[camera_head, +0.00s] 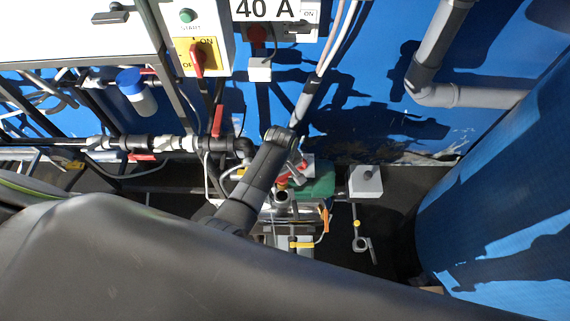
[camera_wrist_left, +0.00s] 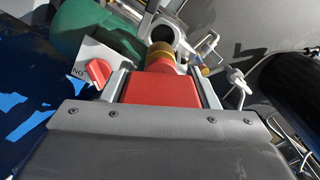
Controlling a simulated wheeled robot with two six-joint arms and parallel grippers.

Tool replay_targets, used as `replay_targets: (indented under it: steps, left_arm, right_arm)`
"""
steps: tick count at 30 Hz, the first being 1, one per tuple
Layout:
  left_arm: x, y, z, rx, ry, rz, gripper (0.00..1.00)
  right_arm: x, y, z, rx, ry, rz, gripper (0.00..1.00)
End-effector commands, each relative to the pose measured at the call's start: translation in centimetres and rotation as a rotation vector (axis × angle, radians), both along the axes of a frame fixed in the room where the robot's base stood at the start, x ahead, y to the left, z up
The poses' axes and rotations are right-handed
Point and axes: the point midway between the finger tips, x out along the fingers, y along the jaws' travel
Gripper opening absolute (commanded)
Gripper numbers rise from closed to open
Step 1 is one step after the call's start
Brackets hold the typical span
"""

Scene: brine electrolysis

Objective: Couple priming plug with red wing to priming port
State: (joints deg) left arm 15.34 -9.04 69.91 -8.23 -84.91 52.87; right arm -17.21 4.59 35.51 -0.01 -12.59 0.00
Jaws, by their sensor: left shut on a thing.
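The priming plug's red wing (camera_wrist_left: 160,88) fills the space between the fingers of my left gripper (camera_wrist_left: 163,86). Its brass-yellow body (camera_wrist_left: 160,57) points away from the gripper. The priming port (camera_wrist_left: 168,36), a grey pipe mouth with a dark opening, lies right at the plug's far end; I cannot tell whether the plug enters it. In the head view my left gripper (camera_head: 293,170) is above the pump, and the grey port (camera_head: 282,196) shows just below the small red and yellow plug (camera_head: 282,183). My right gripper is not in view.
A green pump body (camera_head: 318,183) stands right beside the port. A red handle (camera_wrist_left: 98,72) on a white plate is close to the left finger. A grey box (camera_head: 366,181) stands to the right, and a big blue tank (camera_head: 500,210) is farther right.

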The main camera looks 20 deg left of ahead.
Motion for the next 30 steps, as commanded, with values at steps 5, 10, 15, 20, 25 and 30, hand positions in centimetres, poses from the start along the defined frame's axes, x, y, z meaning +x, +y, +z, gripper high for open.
replay_targets:
  steps: [5,10,15,20,25,30]
  left_arm:
    - [0.0,0.0,0.0,0.000,0.000,0.000,0.30]
    - [0.0,0.0,0.2,0.001,0.001,-0.001,0.30]
    - [0.1,0.1,-1.0,0.001,0.001,-0.001,0.30]
    - [0.1,0.1,-2.6,0.001,0.001,-0.001,0.30]
    - [0.1,0.1,-4.2,0.001,0.001,-0.001,0.30]
    - [0.1,0.1,-5.1,0.001,0.000,-0.001,0.30]
  right_arm:
    - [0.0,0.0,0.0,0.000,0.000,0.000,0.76]
    - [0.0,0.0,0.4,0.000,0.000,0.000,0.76]
    - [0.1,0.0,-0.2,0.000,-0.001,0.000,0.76]
    - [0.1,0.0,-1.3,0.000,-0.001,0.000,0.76]
    - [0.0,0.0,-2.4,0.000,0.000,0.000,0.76]
    - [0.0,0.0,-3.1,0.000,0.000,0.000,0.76]
